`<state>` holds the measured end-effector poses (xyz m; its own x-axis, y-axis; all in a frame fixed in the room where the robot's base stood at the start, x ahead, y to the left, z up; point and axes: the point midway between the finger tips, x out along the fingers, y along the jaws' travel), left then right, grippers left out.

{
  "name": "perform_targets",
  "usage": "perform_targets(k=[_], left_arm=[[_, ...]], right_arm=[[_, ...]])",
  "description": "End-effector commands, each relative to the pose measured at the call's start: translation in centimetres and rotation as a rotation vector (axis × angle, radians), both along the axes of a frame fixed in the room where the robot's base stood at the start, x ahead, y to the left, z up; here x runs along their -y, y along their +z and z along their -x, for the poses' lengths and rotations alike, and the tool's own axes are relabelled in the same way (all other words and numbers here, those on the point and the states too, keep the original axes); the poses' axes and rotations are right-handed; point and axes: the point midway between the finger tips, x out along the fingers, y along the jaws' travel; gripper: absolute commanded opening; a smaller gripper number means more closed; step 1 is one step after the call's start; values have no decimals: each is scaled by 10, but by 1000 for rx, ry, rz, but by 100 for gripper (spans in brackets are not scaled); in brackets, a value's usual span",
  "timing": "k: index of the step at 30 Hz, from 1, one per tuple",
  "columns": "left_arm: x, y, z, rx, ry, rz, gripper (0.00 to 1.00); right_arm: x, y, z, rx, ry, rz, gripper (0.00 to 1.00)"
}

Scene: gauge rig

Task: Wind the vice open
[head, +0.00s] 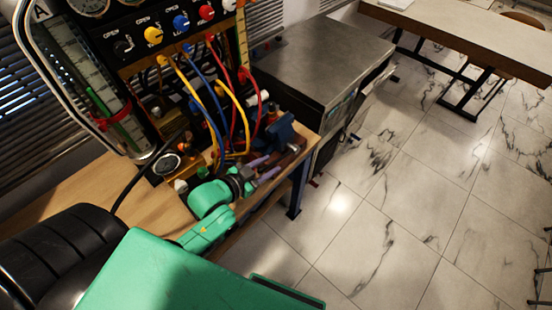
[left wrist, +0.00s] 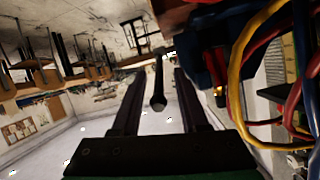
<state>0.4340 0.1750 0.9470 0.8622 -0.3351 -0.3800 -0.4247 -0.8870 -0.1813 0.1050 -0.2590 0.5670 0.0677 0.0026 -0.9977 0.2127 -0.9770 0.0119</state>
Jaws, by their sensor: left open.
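The blue vice (head: 283,129) is clamped at the right end of the wooden bench. Its handle, a dark bar with a rounded end (left wrist: 158,98), shows in the left wrist view between my two fingers, with gaps on both sides. My left gripper (head: 270,166) is open at the bench's front right corner, just in front of the vice. Its fingers also show in the left wrist view (left wrist: 158,112). Part of the vice, dark and blue, shows at the right of that view (left wrist: 205,62). The vice jaws are not clear in either view. My right gripper is not in view.
A gauge panel (head: 175,38) with coloured knobs stands behind the bench (head: 85,190). Yellow, red and blue hoses (head: 218,105) hang close to the vice and gripper. A grey-topped cabinet (head: 320,60) stands beyond the bench.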

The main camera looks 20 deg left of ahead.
Motion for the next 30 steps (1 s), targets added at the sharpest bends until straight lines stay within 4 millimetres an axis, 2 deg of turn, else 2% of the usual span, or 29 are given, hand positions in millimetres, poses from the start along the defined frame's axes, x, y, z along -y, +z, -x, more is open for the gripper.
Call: perform_targets(k=[1,3,5,14,15,18,30], left_arm=[[4,-1,-11,4,1,2,44],[8,-7,-22,2,1,0,44],[11,-11,-28,1,0,0,44],[13,-15,-33,-1,-1,0,44],[13,-15,-33,-1,-1,0,36],[13,-15,-33,-1,-1,0,0],[13,-14,-33,0,0,0,0]], right_arm=[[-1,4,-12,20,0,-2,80],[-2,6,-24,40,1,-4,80],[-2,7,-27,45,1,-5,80],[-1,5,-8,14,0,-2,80],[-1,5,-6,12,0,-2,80],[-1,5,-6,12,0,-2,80],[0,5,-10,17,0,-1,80]])
